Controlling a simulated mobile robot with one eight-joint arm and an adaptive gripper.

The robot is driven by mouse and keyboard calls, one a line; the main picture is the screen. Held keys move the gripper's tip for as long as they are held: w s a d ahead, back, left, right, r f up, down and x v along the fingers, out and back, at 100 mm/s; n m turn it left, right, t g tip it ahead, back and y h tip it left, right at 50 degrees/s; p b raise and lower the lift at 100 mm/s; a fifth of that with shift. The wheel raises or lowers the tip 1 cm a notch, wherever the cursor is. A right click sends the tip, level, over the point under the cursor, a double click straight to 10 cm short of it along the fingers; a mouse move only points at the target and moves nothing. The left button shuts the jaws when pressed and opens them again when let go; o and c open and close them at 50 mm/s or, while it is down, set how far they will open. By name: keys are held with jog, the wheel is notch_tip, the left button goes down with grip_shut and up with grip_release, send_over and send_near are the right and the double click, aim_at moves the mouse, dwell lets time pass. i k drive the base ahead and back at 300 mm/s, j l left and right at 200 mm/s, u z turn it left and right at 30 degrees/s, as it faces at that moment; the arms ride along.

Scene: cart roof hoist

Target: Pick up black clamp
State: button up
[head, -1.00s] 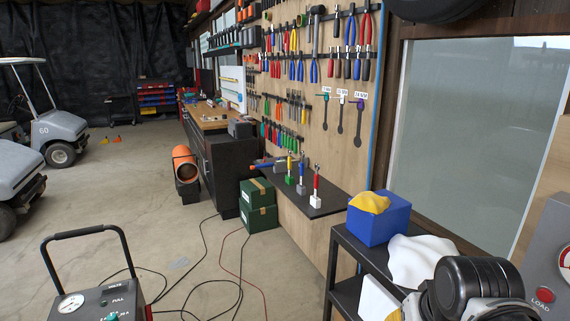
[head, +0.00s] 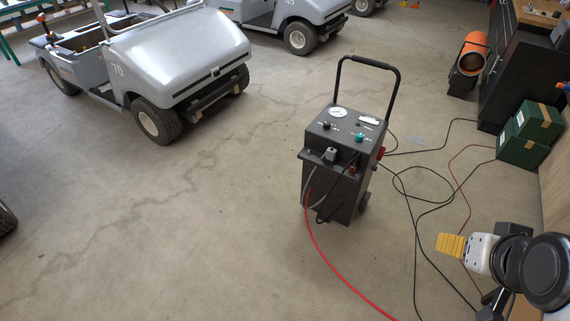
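A dark grey charger cart (head: 336,165) stands upright on the floor in the middle of the head view. A black cable (head: 334,198) hangs in a loop on its front. A small grey piece (head: 329,155) sits on the front ledge, and a red piece (head: 381,153) is on its right side. I cannot make out the black clamp for certain at this size. My arm shows at the lower right, well apart from the cart, with a yellow ribbed piece (head: 451,246) at its white end. The gripper's fingers cannot be told clearly, nor whether they hold anything.
A red hose (head: 335,268) runs from the cart towards the bottom edge. Black cables (head: 416,215) loop on the floor to the right. Green boxes (head: 529,134) and an orange heater (head: 472,54) stand at the right. A golf cart (head: 185,60) is at upper left. The floor at lower left is clear.

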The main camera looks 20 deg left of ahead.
aim_at(354, 165)
jog(key=u, duration=0.45)
jog(key=z, duration=2.75)
jog(key=u, duration=2.75)
jog(key=i+j+z, duration=0.1)
jog(key=i, duration=0.4)
jog(key=i+j, duration=0.2)
jog(key=i, duration=0.25)
jog(key=i+j+z, duration=0.15)
jog(key=i, duration=0.35)
